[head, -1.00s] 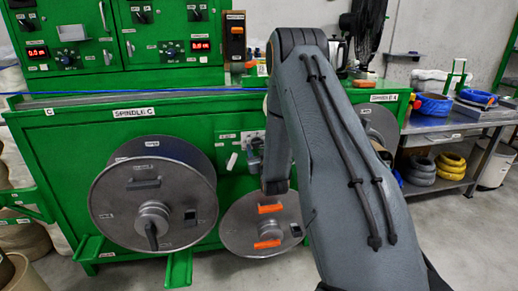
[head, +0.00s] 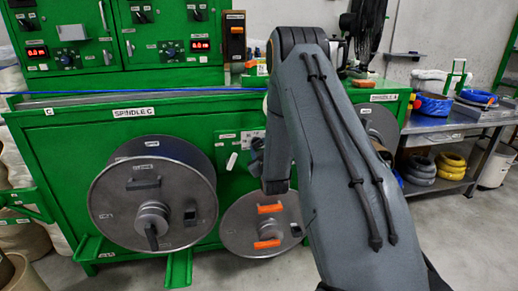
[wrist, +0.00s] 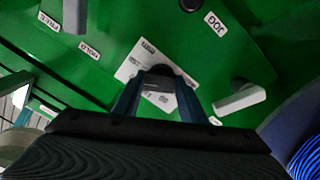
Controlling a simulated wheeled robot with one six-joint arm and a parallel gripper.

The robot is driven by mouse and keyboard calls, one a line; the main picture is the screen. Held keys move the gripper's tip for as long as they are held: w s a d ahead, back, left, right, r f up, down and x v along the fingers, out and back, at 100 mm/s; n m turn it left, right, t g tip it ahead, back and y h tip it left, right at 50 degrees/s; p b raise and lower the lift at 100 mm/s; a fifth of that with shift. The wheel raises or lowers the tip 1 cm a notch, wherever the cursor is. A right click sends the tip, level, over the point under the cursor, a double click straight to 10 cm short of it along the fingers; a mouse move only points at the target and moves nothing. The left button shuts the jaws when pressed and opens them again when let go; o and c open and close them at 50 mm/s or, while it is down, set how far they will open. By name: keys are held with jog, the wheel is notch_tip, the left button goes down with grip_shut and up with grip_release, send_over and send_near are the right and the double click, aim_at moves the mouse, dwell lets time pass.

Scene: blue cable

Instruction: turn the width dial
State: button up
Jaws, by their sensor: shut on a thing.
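In the wrist view a small dark knob, the width dial (wrist: 160,71), stands on a white scale plate (wrist: 132,68) on the green panel. My gripper (wrist: 157,88) has one finger on each side of the dial and is shut on it. The dial's pointer and exact angle are hard to make out.
A pale lever (wrist: 240,98) sits close beside my gripper, and it also shows in the head view (head: 231,161). A large grey spool (head: 115,200) and a lower grey disc with orange blocks (head: 240,230) stand in front of the panel. Blue cable (wrist: 306,150) shows at the wrist view's right edge.

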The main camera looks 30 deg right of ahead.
jog(key=n, duration=0.5)
jog(key=shift+r+n, duration=0.1)
jog(key=shift+n, duration=0.2)
jog(key=n, duration=0.5)
jog(key=shift+a+n+b, duration=0.1)
jog(key=shift+n+b, duration=0.25)
jog(key=shift+n, duration=0.05)
jog(key=o, duration=1.1)
jog(key=shift+c, duration=0.2)
jog(key=v, duration=0.7)
jog(key=shift+s, duration=0.4)
jog(key=shift+a+r, duration=0.1)
